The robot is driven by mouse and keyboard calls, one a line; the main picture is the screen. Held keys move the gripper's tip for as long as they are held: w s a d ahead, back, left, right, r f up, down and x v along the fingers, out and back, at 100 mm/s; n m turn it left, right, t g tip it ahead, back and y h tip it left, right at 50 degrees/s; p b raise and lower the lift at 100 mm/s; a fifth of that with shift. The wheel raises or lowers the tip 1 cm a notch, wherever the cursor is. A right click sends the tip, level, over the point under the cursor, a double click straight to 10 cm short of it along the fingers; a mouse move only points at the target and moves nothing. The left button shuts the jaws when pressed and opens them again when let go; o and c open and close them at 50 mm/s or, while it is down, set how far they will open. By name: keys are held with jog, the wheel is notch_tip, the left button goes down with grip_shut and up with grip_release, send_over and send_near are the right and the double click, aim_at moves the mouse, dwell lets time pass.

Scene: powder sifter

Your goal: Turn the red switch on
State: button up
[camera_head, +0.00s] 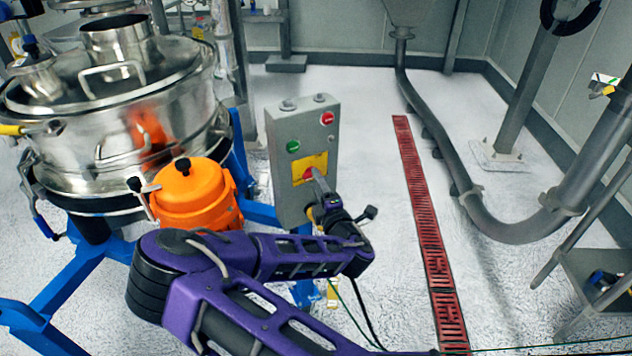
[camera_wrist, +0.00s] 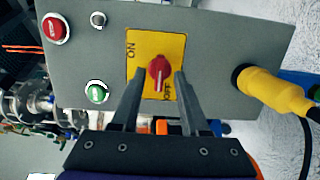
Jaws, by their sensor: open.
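The red switch (camera_wrist: 159,70) is a rotary knob on a yellow plate (camera_wrist: 143,48) marked ON and OFF. In the wrist view its white pointer line points down toward the OFF mark. In the head view the red switch (camera_head: 309,174) shows on the front of a grey control box (camera_head: 285,135), partly behind my gripper. My gripper (camera_wrist: 155,78) is open. Its two fingers stand one on each side of the knob, with visible gaps; I cannot tell whether the tips reach past its face.
The box also carries a green button (camera_head: 293,147) and a red button (camera_head: 327,118). A yellow plug (camera_wrist: 270,88) with a black cable sits at the box's end. A steel sifter (camera_head: 160,95) and an orange motor (camera_head: 190,195) stand left of the box.

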jog(key=shift+w+a, duration=0.25)
jog(key=shift+w, duration=0.35)
grip_shut()
